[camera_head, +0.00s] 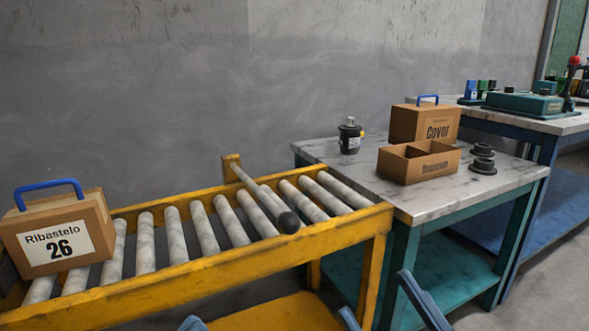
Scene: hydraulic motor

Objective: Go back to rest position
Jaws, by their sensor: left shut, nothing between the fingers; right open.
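My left gripper (193,323) shows only as a small blue-grey tip at the bottom edge, in front of the yellow conveyor; it is shut and empty. My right gripper (376,293) is at the bottom edge, right of centre, with two blue-grey fingers spread apart and nothing between them. It is in front of the conveyor's right end and the teal table. The rest of both arms is out of view.
A yellow roller conveyor (190,274) carries a cardboard box (92,222) labelled "Ribastelo 26" and a loose-looking rod. The marble-topped table (430,206) holds a black motor (350,137), a "Cover" box (402,122), an open box (392,166) and black rings (483,160).

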